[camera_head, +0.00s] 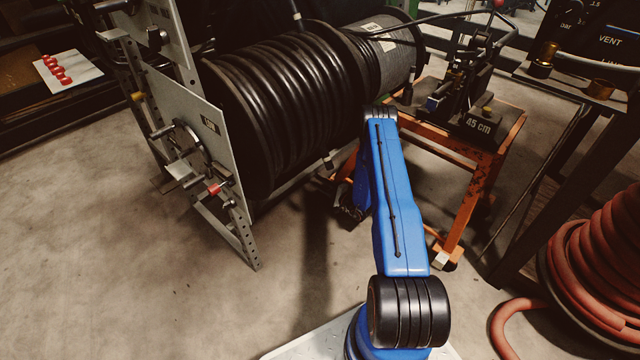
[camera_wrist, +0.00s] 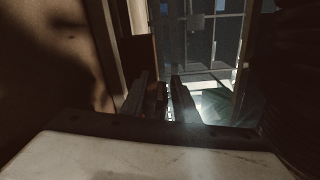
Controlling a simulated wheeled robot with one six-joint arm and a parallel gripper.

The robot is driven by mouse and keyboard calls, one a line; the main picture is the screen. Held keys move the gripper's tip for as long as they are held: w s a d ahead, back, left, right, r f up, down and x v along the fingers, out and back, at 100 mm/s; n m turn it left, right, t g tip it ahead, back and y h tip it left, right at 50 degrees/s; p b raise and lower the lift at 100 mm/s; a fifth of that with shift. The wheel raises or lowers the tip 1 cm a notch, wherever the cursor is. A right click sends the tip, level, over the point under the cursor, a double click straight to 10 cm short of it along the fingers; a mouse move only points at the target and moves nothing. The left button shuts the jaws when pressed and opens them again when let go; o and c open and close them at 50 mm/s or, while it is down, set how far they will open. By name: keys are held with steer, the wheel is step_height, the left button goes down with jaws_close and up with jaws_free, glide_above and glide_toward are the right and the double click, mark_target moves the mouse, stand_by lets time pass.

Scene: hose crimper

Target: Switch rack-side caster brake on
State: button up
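The orange cart (camera_head: 468,152) stands right of the hose rack and carries a black crimper (camera_head: 462,100). The foot of its near right leg (camera_head: 443,262) shows. My gripper (camera_head: 352,212) is low by the cart's rack-side leg, partly behind my blue arm. In the wrist view, the two dark fingers of my gripper (camera_wrist: 162,98) stand apart, with a gap between their tips. Small dark and bright shapes show in or behind that gap; I cannot tell what they are. The rack-side caster and its brake cannot be made out in either view.
The rack with its black hose reel (camera_head: 285,100) and grey side plate (camera_head: 180,125) stands close on the left. A red hose coil (camera_head: 600,265) lies at the right beside a dark bench (camera_head: 575,85). The floor at front left is clear.

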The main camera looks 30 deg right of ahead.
jaws_close()
stand_by(1.3)
